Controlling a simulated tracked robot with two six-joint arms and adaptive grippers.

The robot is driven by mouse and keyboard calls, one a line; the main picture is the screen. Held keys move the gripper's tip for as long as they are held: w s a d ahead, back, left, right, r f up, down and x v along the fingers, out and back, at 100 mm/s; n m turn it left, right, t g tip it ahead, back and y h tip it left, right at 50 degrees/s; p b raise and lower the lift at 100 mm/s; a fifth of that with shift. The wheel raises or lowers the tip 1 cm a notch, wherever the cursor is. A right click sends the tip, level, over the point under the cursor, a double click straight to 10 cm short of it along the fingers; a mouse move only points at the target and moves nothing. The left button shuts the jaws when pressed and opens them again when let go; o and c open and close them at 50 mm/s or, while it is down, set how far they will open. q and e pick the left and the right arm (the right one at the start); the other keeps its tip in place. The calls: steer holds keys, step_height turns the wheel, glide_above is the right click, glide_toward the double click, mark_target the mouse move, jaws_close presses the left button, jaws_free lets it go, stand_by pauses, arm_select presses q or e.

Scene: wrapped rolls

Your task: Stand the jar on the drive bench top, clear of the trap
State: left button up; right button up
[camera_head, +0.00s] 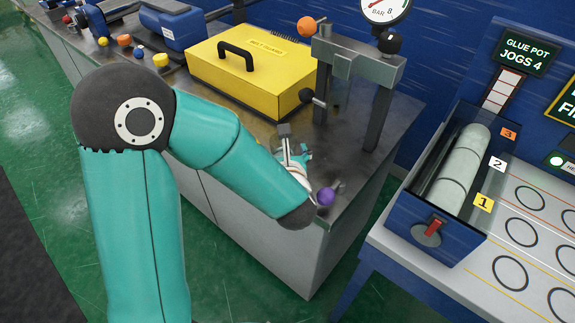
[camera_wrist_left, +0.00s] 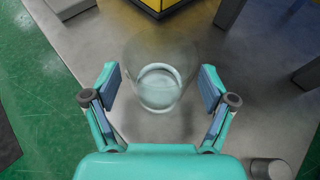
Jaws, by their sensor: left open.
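A clear glass jar (camera_wrist_left: 160,88) shows in the left wrist view, seen from above and between my left fingers. It looks upright over the grey metal bench top (camera_wrist_left: 135,125), which also shows in the head view (camera_head: 345,140). My left gripper (camera_wrist_left: 159,74) is open, with a finger on each side of the jar and a visible gap to both. In the head view the left gripper (camera_head: 291,155) is low over the bench's near right end, partly hidden by my arm. I cannot make out the jar there. I cannot tell which part is the trap.
A yellow guard box (camera_head: 245,80) stands on the bench behind the gripper. A grey metal frame (camera_head: 355,65) with a gauge above stands to its right. A purple ball knob (camera_head: 325,196) is by the bench edge. A blue trough (camera_head: 420,215) holds pale rolls at right.

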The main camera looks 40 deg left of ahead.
arm_select(q)
steer(key=v, duration=0.3)
steer(key=shift+s+d+r, duration=0.15)
steer(key=shift+d, duration=0.15)
steer(key=b+v, duration=0.3)
steer(key=v, duration=0.2)
steer(key=shift+s+d, duration=0.1)
steer(key=shift+s, duration=0.1)
steer(key=shift+v, duration=0.85)
